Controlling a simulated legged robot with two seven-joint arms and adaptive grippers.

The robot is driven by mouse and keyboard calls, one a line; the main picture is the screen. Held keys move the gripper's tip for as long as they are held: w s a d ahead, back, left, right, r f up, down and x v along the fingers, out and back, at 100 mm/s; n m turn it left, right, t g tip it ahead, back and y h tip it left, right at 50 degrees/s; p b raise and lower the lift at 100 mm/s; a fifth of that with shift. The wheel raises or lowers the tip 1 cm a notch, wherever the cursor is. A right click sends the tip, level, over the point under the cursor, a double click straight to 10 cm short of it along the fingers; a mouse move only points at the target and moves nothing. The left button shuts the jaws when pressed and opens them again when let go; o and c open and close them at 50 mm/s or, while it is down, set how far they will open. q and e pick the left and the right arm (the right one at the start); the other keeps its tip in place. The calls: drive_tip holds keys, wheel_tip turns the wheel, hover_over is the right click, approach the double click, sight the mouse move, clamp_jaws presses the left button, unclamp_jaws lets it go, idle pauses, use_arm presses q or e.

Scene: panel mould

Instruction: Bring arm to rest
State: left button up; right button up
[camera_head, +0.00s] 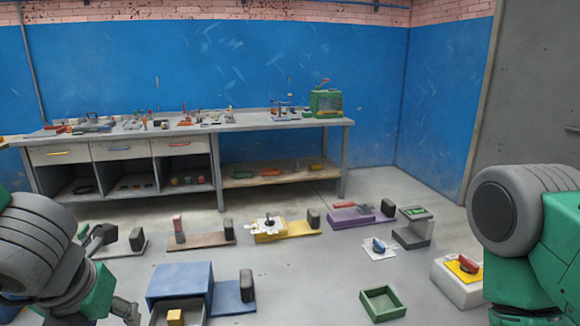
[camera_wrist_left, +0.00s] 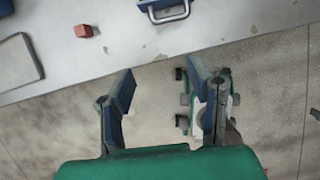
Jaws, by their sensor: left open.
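My left gripper (camera_wrist_left: 161,88) is open in the left wrist view, its two blue-grey fingers wide apart with nothing between them. The fingertips are near the edge of a pale worn surface (camera_wrist_left: 150,50), with bare floor showing between the fingers. In the head view my left arm (camera_head: 38,240) comes in at the lower left; I cannot make out its fingertips clearly there. My right arm (camera_head: 508,212) shows at the right edge of the head view, but its gripper is outside the picture.
A long workbench (camera_head: 275,124) stands against the blue wall. On the floor are a blue box (camera_head: 180,280), a yellow fixture (camera_head: 285,230), a green tray (camera_head: 382,303) and a red-knobbed box (camera_head: 455,288).

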use_arm(q)
drive_tip(key=s+a+f+m+y+b, duration=0.1)
drive_tip(key=s+a+f+m+b, duration=0.1)
drive_tip(key=f+m, duration=0.6)
drive_tip(key=s+a+f+m+g+b, duration=0.1)
drive_tip(key=s+f+m+b, duration=0.1)
drive_tip(key=f+m, duration=0.6)
drive_tip(key=s+a+f+m+y+b, duration=0.1)
drive_tip(key=s+a+f+m+b, duration=0.15)
drive_tip(key=f+m, duration=0.55)
drive_tip(key=s+d+f+m+g+h+b, duration=0.1)
drive_tip(key=s+d+f+m, duration=0.1)
drive_tip(key=s+f+m, duration=0.4)
drive_tip(key=s+d+f+m+g+h+b, duration=0.1)
drive_tip(key=s+f+m+b, duration=0.1)
drive_tip(key=s+f+m, duration=0.4)
wheel_tip(320, 180, down, 4)
drive_tip(key=m, duration=0.2)
drive_tip(key=shift+s+d+m+g+h, duration=0.2)
drive_tip(key=shift+d+m+g+h, duration=0.1)
drive_tip(key=shift+d+g+h, duration=0.1)
use_arm(e)
wheel_tip(320, 180, down, 10)
drive_tip(key=shift+s, duration=0.15)
